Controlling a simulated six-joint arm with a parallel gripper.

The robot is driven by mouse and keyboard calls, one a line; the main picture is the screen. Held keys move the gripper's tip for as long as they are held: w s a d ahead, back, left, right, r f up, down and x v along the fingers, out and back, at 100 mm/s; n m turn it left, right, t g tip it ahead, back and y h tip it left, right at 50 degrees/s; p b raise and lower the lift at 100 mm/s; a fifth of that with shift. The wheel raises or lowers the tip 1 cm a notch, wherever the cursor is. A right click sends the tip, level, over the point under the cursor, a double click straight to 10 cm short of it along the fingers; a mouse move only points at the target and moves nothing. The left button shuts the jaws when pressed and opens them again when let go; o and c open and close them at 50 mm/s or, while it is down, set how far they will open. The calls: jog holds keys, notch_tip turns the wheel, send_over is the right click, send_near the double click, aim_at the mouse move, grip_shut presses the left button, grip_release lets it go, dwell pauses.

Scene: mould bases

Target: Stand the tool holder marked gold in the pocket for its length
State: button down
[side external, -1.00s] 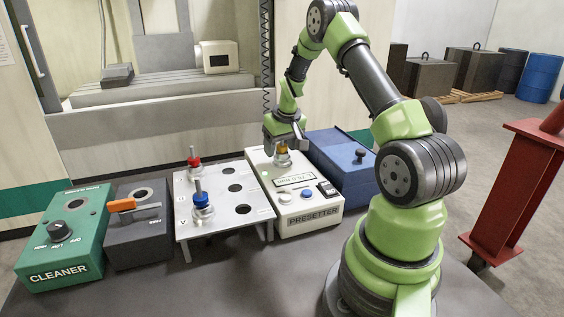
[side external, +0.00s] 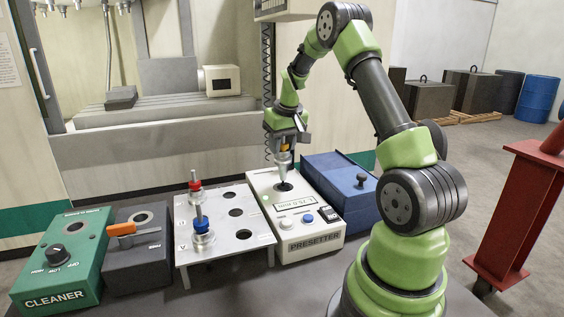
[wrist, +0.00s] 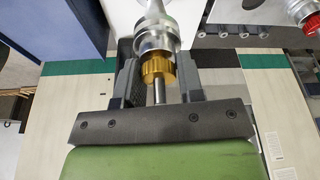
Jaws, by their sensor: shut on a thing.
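My gripper (side external: 284,146) is shut on the tool holder marked gold (side external: 284,168) and holds it above the presetter (side external: 318,241), its taper pointing down and its tip just over the dark round socket. In the wrist view my gripper (wrist: 157,68) has its fingers on either side of the holder, whose gold ring (wrist: 157,70) sits between them beside a silver flange. The pocket rack (side external: 220,250) is a pale plate left of the presetter. Its right column shows several empty dark pockets (side external: 236,212). The pocket letters are too small to read surely.
A red-ringed holder (side external: 195,187) and a blue-ringed holder (side external: 202,238) stand upright in the rack's left column. A dark block with an orange lever (side external: 121,229) and the green cleaner (side external: 62,270) are farther left. A blue box (side external: 340,183) stands right of the presetter.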

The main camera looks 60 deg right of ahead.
jog(key=shift+w+a+r, duration=0.1)
jog(key=shift+a+r, duration=0.1)
jog(key=shift+r, duration=0.45)
jog(key=shift+w+a+r, duration=0.1)
jog(key=shift+a+r, duration=0.1)
jog(key=shift+r, duration=0.4)
jog(key=a+r+n+y, duration=0.1)
jog(key=a+r+n, duration=0.1)
jog(key=a, duration=0.8)
jog(key=a+r+n, duration=0.1)
jog(key=a+n, duration=0.1)
jog(key=a, duration=0.8)
jog(key=shift+t, duration=0.3)
jog(key=shift+s+f, duration=0.15)
jog(key=shift+f, duration=1.9)
jog(key=shift+s+f, duration=0.15)
jog(key=shift+f, duration=1.9)
jog(key=shift+s+f, duration=0.15)
jog(key=shift+f, duration=1.9)
jog(key=c, duration=0.7)
grip_release()
jog(key=shift+o, duration=0.2)
jog(key=shift+a, duration=0.1)
jog(key=v, duration=1)
